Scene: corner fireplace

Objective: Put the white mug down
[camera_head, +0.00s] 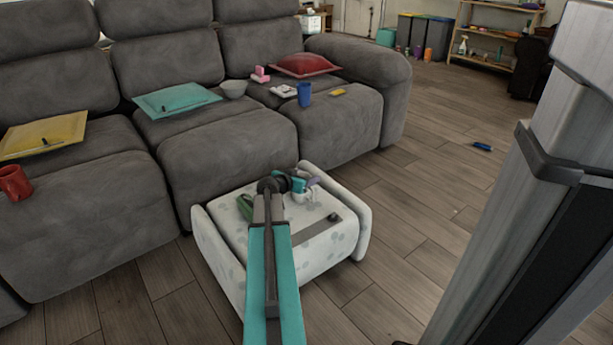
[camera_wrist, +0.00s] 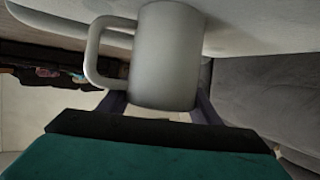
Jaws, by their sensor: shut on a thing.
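The white mug (camera_wrist: 165,55) is between the two dark fingers of my gripper (camera_wrist: 160,106) in the wrist view, with its handle to the left. My gripper is shut on it. In the head view, my gripper (camera_head: 299,183) is over the pale patterned ottoman (camera_head: 335,243), and the mug (camera_head: 303,197) shows small and partly hidden beneath it. The ottoman's pale surface is also close to the mug in the wrist view (camera_wrist: 255,30). I cannot tell whether the mug touches the ottoman.
A green object (camera_head: 245,206) lies left on the ottoman; a small dark object (camera_head: 334,217) lies right, by a grey strip (camera_head: 316,232). The grey sofa (camera_head: 230,140) behind holds cushions, a bowl (camera_head: 233,89), a blue cup (camera_head: 304,95) and a red mug (camera_head: 15,183).

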